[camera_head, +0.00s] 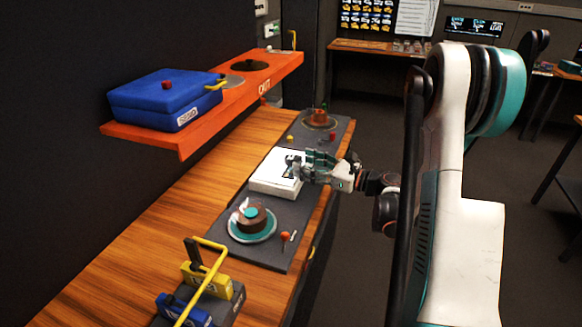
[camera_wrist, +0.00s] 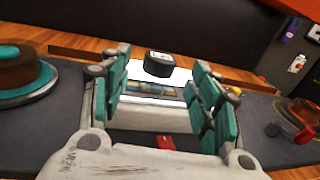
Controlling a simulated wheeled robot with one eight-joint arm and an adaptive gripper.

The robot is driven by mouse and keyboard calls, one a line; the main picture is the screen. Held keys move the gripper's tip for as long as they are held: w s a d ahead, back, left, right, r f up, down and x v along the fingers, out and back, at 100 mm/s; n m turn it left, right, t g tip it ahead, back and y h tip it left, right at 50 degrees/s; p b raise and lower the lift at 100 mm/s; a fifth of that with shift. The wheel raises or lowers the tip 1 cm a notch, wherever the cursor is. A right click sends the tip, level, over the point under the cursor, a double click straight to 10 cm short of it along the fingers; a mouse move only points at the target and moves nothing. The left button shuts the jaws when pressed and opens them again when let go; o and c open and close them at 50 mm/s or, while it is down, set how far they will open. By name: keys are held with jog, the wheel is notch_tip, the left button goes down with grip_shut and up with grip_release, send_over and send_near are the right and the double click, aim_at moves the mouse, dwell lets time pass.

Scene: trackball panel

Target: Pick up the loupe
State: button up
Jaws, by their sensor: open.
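A small dark, rounded block, which looks like the loupe (camera_wrist: 158,64), sits on top of a white box (camera_wrist: 186,76) in the wrist view. My gripper (camera_wrist: 159,58) is open, with its teal-padded fingers spread left and right of the loupe's line and nothing held between them. The loupe appears just beyond the fingertips; I cannot tell the exact gap. In the head view, my gripper (camera_head: 294,165) reaches from the right over the white box (camera_head: 275,185), and its fingers largely hide the loupe there.
A dark mat (camera_head: 225,228) on the wooden bench carries a brown-and-teal round piece on a dish (camera_head: 252,222) and a reddish round piece (camera_head: 319,117) at the back. An orange shelf (camera_head: 283,66) with a blue case (camera_head: 165,100) overhangs the left. Yellow-handled items (camera_head: 213,275) stand in front.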

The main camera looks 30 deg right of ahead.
aim_at(291, 157)
jog(key=shift+b+x, duration=1.05)
jog(key=shift+x, duration=1.85)
jog(key=shift+r, duration=0.15)
jog(key=c, duration=1.2)
jog(key=shift+c, duration=0.2)
jog(key=shift+r, duration=0.15)
